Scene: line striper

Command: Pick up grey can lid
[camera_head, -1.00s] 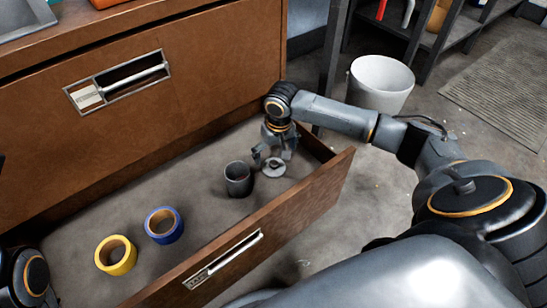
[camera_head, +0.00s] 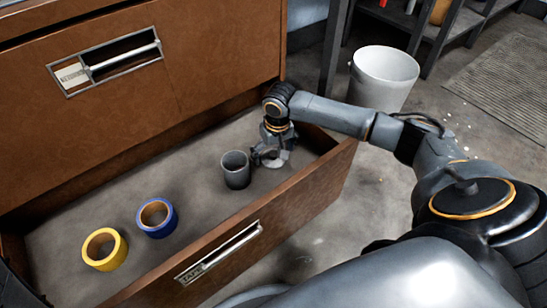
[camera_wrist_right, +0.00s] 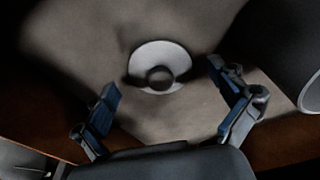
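The grey can lid (camera_wrist_right: 173,54) is a small round disc with a raised knob. It lies on the floor of the open drawer, and its edge shows under my right gripper in the head view (camera_head: 273,164). My right gripper (camera_head: 270,157) points down over the lid. In the right wrist view its two fingers (camera_wrist_right: 168,108) stand wide apart with nothing between them, and the lid lies just beyond them. The grey can (camera_head: 236,170) stands upright and open-topped just left of the gripper. My left gripper is not in view.
A blue tape roll (camera_head: 157,230) and a yellow tape roll (camera_head: 118,255) lie in the drawer's left part. The drawer front (camera_head: 290,215) and side walls stand close around my right gripper. A white bucket (camera_head: 384,75) is on the floor outside.

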